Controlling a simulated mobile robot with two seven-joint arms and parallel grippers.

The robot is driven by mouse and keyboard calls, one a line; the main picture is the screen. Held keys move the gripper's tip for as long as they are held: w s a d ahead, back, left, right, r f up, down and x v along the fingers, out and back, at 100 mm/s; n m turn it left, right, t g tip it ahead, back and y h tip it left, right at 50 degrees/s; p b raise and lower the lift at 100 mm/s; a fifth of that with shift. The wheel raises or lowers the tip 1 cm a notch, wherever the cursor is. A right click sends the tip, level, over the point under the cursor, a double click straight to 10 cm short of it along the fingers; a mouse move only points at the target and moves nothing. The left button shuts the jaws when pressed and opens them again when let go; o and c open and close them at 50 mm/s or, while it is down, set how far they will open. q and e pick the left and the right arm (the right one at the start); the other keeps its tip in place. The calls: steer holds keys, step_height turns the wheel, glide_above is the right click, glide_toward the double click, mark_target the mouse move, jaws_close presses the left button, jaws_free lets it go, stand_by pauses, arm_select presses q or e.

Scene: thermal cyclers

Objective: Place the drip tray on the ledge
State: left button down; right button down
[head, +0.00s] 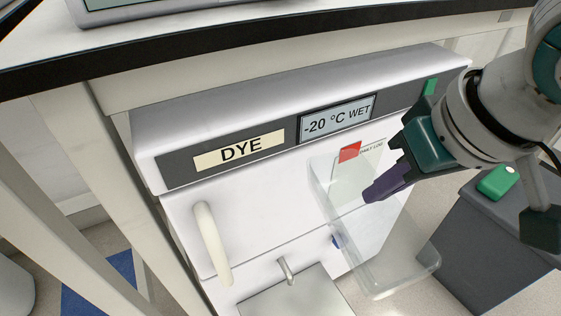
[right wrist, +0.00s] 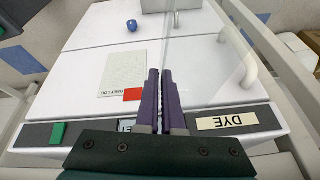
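A clear see-through tray (head: 395,255), which looks like the drip tray, hangs tilted in front of the white freezer front. My right gripper (head: 372,194) is shut on its upper edge. In the right wrist view the gripper's purple fingers (right wrist: 166,88) are close together with the thin clear wall (right wrist: 205,50) between and beyond them. A grey flat-topped projection (head: 290,297), probably the ledge, juts from the freezer front below a small metal spout (head: 286,268). The tray is to the right of it and apart from it in the picture. My left gripper is not in view.
The freezer has a "DYE" label (head: 240,150), a "-20 °C WET" display (head: 337,118) and a white handle (head: 211,243). A blue knob (head: 336,241) shows through the tray. A dark grey cabinet (head: 470,250) stands at the right; a bench (head: 250,35) overhangs the freezer.

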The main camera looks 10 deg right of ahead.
steer(key=s+d+f+n+b, duration=0.15)
steer(key=s+f+b, duration=0.4)
steer(key=f, duration=0.75)
steer(key=s+d+f+b, duration=0.2)
steer(key=f+b, duration=0.7)
steer(key=f, duration=0.5)
steer(key=s+d+f+n+b, duration=0.1)
steer(key=s+f+b, duration=0.45)
steer(key=f, duration=0.75)
steer(key=shift+m+y, duration=0.25)
steer(key=shift+y, duration=0.05)
steer(key=w+a+b, duration=0.3)
steer(key=w, duration=0.2)
steer(key=w+a+b, duration=0.2)
steer(key=w+b, duration=0.2)
steer(key=w, duration=0.1)
steer(key=w+a+b, duration=0.3)
steer(key=w, duration=0.3)
steer(key=shift+a+r+b, duration=0.15)
steer(key=shift+a+b, duration=0.15)
steer(key=shift+b, duration=0.05)
steer(key=shift+w+a, duration=0.15)
steer(key=shift+w, duration=0.05)
step_height(320, 180, down, 4)
steer(key=b, duration=0.4)
steer(key=shift+r, duration=0.35)
steer(key=shift+f, duration=0.2)
steer(key=c, duration=1.1)
jaws_free()
steer(key=shift+o, duration=0.2)
